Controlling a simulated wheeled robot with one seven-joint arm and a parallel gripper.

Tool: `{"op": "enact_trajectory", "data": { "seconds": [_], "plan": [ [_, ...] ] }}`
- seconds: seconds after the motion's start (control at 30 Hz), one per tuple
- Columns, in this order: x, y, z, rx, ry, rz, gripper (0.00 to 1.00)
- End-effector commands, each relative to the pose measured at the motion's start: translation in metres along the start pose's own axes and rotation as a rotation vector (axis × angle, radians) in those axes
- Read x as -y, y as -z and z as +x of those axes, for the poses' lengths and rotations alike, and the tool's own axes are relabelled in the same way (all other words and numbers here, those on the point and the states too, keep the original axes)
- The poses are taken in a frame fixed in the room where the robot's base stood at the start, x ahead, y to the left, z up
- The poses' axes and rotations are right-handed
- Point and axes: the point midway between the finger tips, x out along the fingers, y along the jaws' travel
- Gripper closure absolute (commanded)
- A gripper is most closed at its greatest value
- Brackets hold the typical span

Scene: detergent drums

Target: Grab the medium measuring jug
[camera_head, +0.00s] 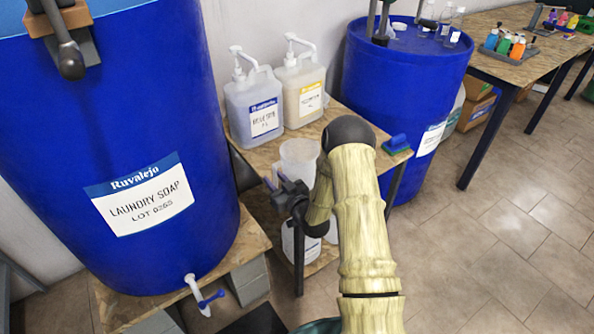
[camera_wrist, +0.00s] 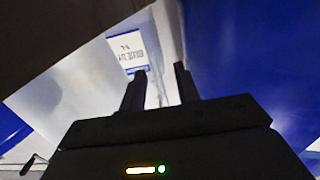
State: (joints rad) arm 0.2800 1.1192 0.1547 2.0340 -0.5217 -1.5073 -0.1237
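A translucent white jug (camera_head: 299,157) stands on the small wooden table between the two blue drums. My arm hides part of its right side, so I cannot tell its full shape or compare its size with others. My gripper (camera_head: 279,186) is at the table's front edge, in front of and a little below the jug in the head view. In the wrist view my gripper (camera_wrist: 158,84) has its two dark fingers apart, with a pale surface and a labelled container (camera_wrist: 127,50) beyond them. I see nothing clearly held.
Two pump bottles, one blue-labelled (camera_head: 255,108) and one yellow-labelled (camera_head: 301,85), stand behind the jug. Blue drums flank the table, left (camera_head: 120,120) and right (camera_head: 405,105). White containers (camera_head: 299,244) sit below.

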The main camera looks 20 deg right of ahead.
Motion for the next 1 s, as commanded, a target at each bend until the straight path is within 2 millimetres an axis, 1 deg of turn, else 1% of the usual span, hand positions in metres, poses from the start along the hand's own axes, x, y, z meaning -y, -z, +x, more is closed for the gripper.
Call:
{"op": "enact_trajectory", "data": {
  "seconds": [0.17,0.2,0.33,0.37,0.67,0.77,0.87,1.0],
  "plan": [
    [0.0,0.0,0.0,0.0,0.0,0.0,0.68],
    [0.0,0.0,0.0,0.0,0.0,0.0,0.72],
    [0.0,0.0,0.0,0.0,0.0,0.0,0.98],
    [0.0,0.0,0.0,0.0,0.0,0.0,1.0],
    [0.0,0.0,0.0,-0.001,0.0,-0.001,1.0],
    [0.0,0.004,0.0,-0.001,0.0,-0.001,1.0],
    [0.0,0.013,0.0,-0.002,0.0,-0.002,1.0],
    [-0.001,0.038,0.0,-0.004,0.0,-0.003,1.0]
  ]
}}
